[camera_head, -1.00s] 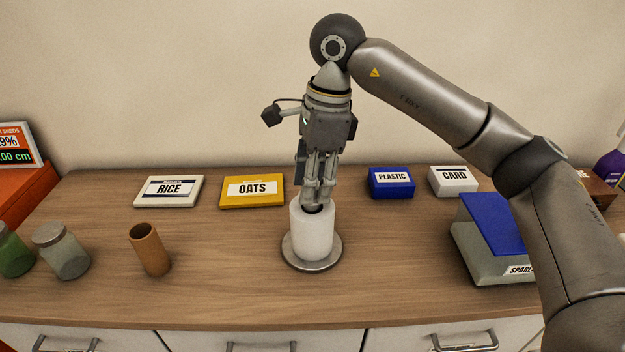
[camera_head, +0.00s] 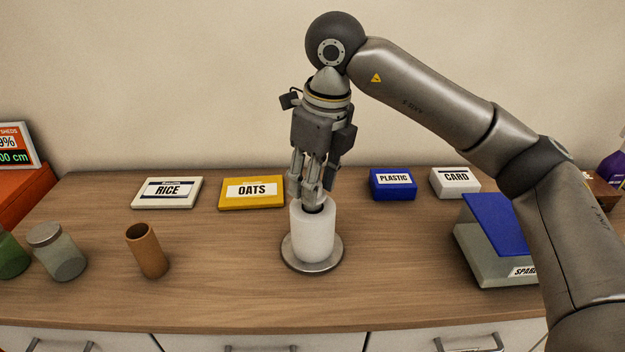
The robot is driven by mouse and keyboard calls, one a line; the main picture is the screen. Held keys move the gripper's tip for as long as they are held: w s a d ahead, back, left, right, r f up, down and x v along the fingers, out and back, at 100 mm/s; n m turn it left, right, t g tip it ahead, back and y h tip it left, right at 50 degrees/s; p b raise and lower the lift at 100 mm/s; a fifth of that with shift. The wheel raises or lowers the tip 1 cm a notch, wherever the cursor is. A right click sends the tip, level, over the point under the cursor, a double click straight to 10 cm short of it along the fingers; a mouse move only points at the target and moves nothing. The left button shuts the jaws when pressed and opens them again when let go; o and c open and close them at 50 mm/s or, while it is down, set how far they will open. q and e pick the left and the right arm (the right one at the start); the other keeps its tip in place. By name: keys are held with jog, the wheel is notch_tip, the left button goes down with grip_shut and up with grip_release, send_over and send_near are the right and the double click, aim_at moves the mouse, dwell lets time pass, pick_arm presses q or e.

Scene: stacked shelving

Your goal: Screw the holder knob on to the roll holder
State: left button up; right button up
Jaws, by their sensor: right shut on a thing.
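The roll holder (camera_head: 334,262) stands upright on the wooden counter, its round metal base showing under a white roll (camera_head: 313,236). My right gripper (camera_head: 313,203) points straight down at the top of the roll, with its fingers shut on the holder knob. The knob is mostly hidden between the fingertips; only a dark bit shows at the roll's top opening. I cannot tell how the knob sits on the post, which is hidden inside the roll. My left gripper is not in view.
Behind lie a RICE box (camera_head: 166,193), an OATS box (camera_head: 252,193), a blue PLASTIC box (camera_head: 393,184) and a white CARD box (camera_head: 455,182). A brown cup (camera_head: 147,252) and glass jars (camera_head: 56,253) stand left. A blue-lidded bin (camera_head: 490,240) stands right. The counter front is clear.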

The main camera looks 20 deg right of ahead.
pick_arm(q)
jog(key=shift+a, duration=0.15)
pick_arm(e)
jog(key=shift+d, duration=0.1)
jog(key=o, duration=0.7)
jog(key=n, duration=0.6)
jog(key=shift+w+r+g+y+p, duration=0.1)
jog(key=shift+g+y+p, duration=0.2)
jog(key=shift+p, duration=0.1)
jog(key=n+g+p, duration=0.1)
jog(key=n, duration=0.5)
jog(key=n+p, duration=0.1)
jog(key=n, duration=0.4)
jog(key=shift+a+g, duration=0.2)
jog(key=shift+g, duration=0.2)
jog(key=n, duration=0.3)
jog(key=shift+n, duration=0.3)
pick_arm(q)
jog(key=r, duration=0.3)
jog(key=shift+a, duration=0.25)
pick_arm(e)
jog(key=shift+n+g+h, duration=0.3)
jog(key=shift+n+h, duration=0.1)
jog(key=shift+n, duration=0.8)
jog(key=shift+c, duration=0.3)
